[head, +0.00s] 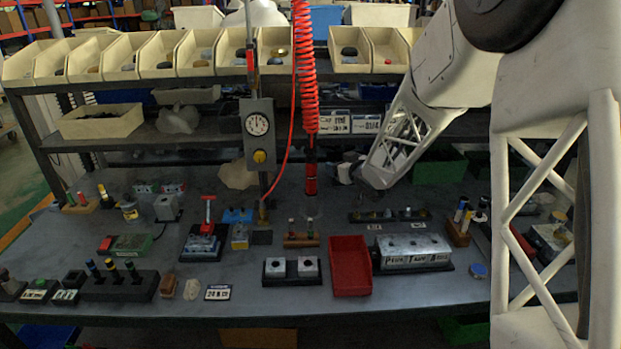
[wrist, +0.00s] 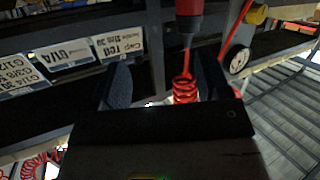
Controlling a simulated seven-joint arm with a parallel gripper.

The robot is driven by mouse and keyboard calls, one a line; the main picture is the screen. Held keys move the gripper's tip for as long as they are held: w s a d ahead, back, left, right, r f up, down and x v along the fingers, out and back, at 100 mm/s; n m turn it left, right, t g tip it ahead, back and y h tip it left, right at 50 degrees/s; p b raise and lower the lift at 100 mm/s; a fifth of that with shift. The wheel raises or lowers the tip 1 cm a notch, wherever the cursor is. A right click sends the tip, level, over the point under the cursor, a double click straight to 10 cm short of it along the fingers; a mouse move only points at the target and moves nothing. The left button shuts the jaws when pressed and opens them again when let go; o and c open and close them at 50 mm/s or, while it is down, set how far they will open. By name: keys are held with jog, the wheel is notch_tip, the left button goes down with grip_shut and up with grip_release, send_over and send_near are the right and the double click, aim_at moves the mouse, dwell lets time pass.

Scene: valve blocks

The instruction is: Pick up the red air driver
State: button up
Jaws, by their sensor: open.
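The red air driver (head: 311,179) hangs upright over the bench at the end of a red coiled hose (head: 305,75). My gripper (head: 347,168) is just to its right in the head view, at about the same height, apart from it. In the wrist view the two dark fingers stand apart with my gripper (wrist: 163,78) open and empty. There the red driver (wrist: 189,22) shows at the top, nearer the right finger, with the red coils below it. The exact depth gap is hard to tell.
A gauge box (head: 259,133) on a post stands left of the driver. A shelf with cream bins (head: 197,52) runs behind. Below are a red tray (head: 350,266), a grey valve block (head: 412,250) and several small parts. The air around the driver's lower end looks clear.

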aim_at(307, 172)
jog(key=w+a+f+n+g+y, duration=0.1)
jog(key=w+a+f+n+y, duration=0.2)
jog(key=f+y, duration=0.3)
jog(key=shift+w+a+f, duration=0.65)
jog(key=shift+w+f, duration=0.05)
jog(key=shift+f, duration=0.65)
jog(key=shift+x, duration=1.25)
jog(key=shift+a, duration=0.1)
jog(key=shift+r+x, duration=0.2)
jog(key=shift+x, duration=2.35)
jog(key=c, duration=1.2)
jog(key=shift+c, duration=0.4)
